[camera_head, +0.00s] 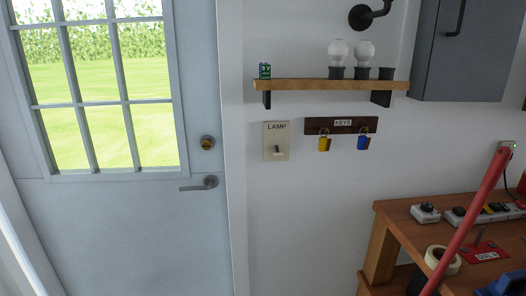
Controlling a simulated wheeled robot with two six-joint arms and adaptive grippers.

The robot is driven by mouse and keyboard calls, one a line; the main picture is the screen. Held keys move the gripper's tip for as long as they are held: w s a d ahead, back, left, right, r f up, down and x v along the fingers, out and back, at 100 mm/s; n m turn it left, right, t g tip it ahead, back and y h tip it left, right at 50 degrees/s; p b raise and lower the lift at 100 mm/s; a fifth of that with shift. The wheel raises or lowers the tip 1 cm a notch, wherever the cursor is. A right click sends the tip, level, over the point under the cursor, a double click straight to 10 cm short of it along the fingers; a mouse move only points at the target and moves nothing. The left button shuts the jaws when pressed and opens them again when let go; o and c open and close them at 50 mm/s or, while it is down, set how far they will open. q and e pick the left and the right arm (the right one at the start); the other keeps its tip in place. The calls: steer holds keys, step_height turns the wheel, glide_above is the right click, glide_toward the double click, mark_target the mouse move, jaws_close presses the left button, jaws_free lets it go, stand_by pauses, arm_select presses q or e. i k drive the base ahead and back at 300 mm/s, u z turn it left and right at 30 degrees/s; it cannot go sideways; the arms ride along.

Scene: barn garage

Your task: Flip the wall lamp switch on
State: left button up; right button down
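The lamp switch is a pale wall plate (276,133) labelled LAMP, fixed to the white wall right of the door frame and below the shelf. Its small toggle (278,151) sits in the lower half of the plate. The toggle is too small to tell its position for sure. Neither of my grippers is in view.
A wooden shelf (330,86) with two bulbs is above the switch. A key rack (341,126) hangs right of it. A grey door (120,225) with a lever handle (200,184) is left. A workbench (400,222) and slanted red bar (468,220) stand lower right.

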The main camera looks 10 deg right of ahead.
mark_target(277, 153)
steer(key=u, duration=0.3)
steer(key=i, duration=0.9)
steer(key=u, duration=0.3)
